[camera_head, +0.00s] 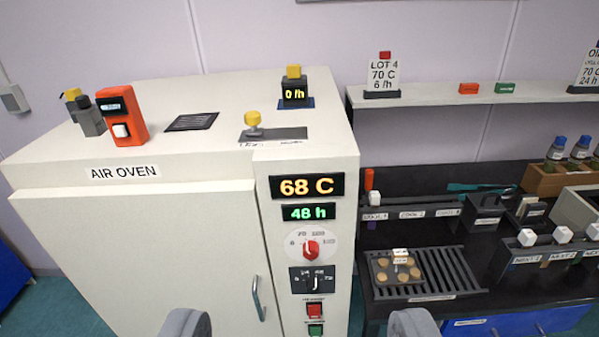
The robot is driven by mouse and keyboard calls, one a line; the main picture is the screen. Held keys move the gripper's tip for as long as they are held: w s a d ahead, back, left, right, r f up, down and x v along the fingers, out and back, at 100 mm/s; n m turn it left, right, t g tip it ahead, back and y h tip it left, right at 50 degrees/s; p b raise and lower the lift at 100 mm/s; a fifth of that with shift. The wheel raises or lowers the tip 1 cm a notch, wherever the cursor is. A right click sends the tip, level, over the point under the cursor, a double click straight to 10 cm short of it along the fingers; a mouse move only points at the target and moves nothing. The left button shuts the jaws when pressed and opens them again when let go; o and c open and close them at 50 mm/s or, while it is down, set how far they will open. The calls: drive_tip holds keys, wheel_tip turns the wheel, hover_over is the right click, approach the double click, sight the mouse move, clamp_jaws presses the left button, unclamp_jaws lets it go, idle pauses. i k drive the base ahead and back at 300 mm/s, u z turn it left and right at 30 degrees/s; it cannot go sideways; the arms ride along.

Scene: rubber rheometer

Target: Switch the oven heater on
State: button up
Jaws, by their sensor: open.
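The white air oven (140,225) fills the left and middle, with its door shut. Its front panel has an amber display (307,187) reading 68 C and a green display (309,212) reading 48 h. Below are a red dial (311,249), a black dial (313,281), a red switch (314,310) and a green switch (316,330) at the frame's bottom edge. The small labels by the switches are too small to read, so I cannot tell which is the heater's. My gripper (299,325) is open and empty, its fingertips at the bottom edge, either side of the switches in the picture.
The door handle (258,298) sticks out left of the panel. An orange device (121,116) and a yellow knob (253,119) are on the oven top. At right, a dark bench holds a rack (455,272) with a tray of round samples (381,277).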

sight(313, 311)
drive_tip(key=u, duration=1.35)
drive_tip(key=k, duration=1.7)
drive_tip(key=z, duration=0.9)
drive_tip(key=i, duration=1)
drive_tip(key=u, duration=0.05)
